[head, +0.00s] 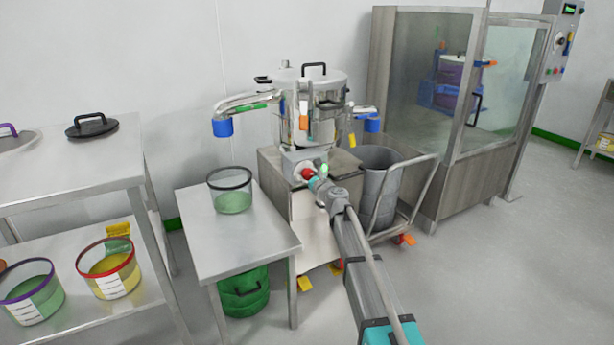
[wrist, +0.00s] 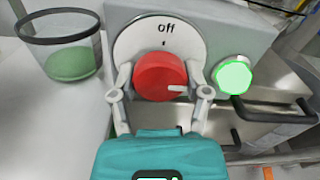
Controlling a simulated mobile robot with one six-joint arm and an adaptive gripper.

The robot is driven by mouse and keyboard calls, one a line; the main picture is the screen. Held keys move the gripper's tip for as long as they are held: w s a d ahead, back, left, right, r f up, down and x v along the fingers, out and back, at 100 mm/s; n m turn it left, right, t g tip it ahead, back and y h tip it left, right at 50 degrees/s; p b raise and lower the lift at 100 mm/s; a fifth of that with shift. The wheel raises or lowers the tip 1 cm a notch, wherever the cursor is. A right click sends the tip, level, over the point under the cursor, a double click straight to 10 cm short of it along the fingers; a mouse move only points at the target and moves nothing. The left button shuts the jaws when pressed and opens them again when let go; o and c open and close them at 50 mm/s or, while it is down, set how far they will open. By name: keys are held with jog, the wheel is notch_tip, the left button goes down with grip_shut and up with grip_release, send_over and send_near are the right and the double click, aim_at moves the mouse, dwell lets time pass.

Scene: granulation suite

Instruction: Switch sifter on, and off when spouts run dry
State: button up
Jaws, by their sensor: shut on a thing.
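The steel sifter (head: 295,128) stands on a cabinet in the head view, with a blue-ended left spout (head: 222,128) and a blue-ended right spout (head: 372,123). I see no stream under either spout, but they are small here. The red knob (wrist: 156,73) sits on a round plate (wrist: 135,45) marked "Off" at the top. Its white pointer aims right, away from "Off". A green lamp (wrist: 233,76) beside it glows. My gripper (wrist: 161,94) is shut on the knob, one finger on each side. In the head view, my gripper (head: 317,183) reaches the sifter's control box.
A clear tub (head: 230,180) with green contents stands on a small steel table (head: 215,235) below the left spout. A grey bin (head: 378,185) on a trolley (head: 425,190) stands below the right spout. A glazed booth (head: 400,70) stands behind right.

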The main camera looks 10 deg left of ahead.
jog(key=n, duration=0.8)
jog(key=shift+w, duration=0.1)
jog(key=n, duration=0.5)
jog(key=shift+r, duration=0.1)
jog(key=n, duration=0.4)
jog(key=shift+n, duration=0.3)
jog(key=o, duration=1.1)
jog(key=shift+o, duration=0.2)
